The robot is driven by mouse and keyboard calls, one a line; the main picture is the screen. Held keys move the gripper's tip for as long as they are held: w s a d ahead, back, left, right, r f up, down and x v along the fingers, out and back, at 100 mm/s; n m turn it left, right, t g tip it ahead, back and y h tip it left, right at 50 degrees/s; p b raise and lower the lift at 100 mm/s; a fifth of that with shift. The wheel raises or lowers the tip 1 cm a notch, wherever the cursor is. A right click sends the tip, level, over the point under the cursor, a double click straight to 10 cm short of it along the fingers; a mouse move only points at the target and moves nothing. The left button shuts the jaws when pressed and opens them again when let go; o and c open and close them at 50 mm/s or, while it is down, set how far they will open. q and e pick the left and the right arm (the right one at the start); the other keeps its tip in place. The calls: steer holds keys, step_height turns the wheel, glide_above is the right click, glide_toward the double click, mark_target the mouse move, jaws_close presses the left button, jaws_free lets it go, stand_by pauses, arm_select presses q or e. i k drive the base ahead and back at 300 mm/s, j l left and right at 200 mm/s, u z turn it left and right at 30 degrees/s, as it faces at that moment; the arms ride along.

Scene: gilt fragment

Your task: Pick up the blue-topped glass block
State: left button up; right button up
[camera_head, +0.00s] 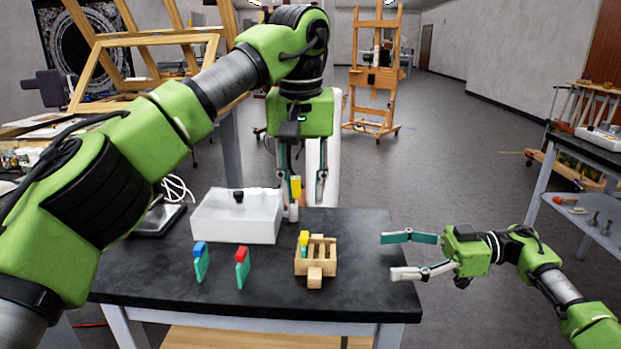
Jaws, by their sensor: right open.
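The blue-topped glass block (200,263) stands upright on the dark table, near its front left; its lower part is green-teal glass. A similar red-topped block (242,268) stands just right of it. A yellow-topped block (304,243) sits in a small wooden rack (316,268) further right. My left gripper (306,193) points down at the back of the table, its fingers apart, well behind and right of the blue-topped block. My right gripper (388,257) is open and empty at the table's right edge, pointing left.
A white translucent bin (236,222) stands behind the blocks. A small yellow and white item (295,188) shows near my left fingers; whether they touch is unclear. A dark flat device (158,219) lies at the left. The tabletop (360,285) right of the rack is clear.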

mark_target(202, 263)
steer(key=k, duration=1)
